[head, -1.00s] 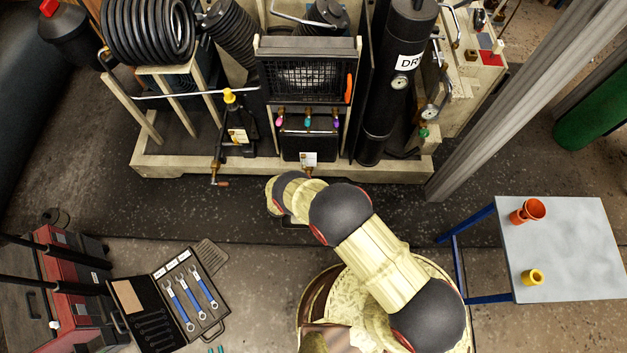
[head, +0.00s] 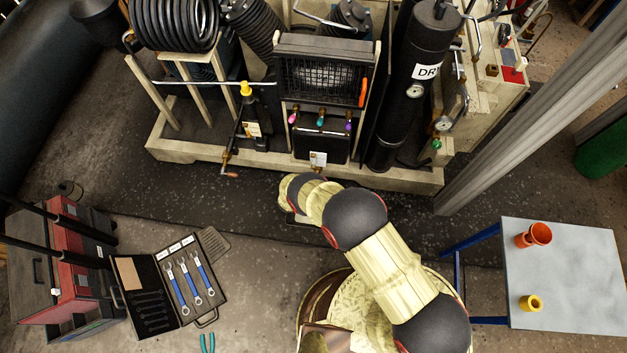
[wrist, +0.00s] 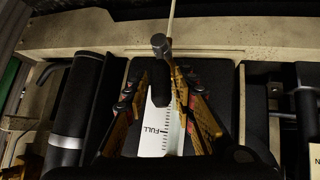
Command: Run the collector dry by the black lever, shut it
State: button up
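The collector (head: 320,140) is a black box low in the middle of the compressor, below the mesh cage. In the wrist view a white gauge strip (wrist: 153,140) marked FULL runs along it. The black lever (wrist: 161,85) shows as a dark rounded handle in front of the strip. My gripper (wrist: 162,88) has its yellow-and-black fingers apart, one on each side of the lever, with a little white showing at the left. I cannot tell whether the right finger touches it. In the head view my arm hides the gripper and lever.
Coloured knobs (head: 320,121) sit above the collector. A black dryer cylinder (head: 405,110) stands to its right. A grey post (head: 530,110) and a small table (head: 575,270) with orange and yellow cups are at right. An open wrench case (head: 170,285) lies on the floor at left.

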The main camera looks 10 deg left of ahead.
jog(key=shift+o, duration=1)
jog(key=shift+a, duration=0.1)
jog(key=shift+s+a+r, duration=0.15)
jog(key=shift+s+r, duration=0.15)
jog(key=v, duration=1.1)
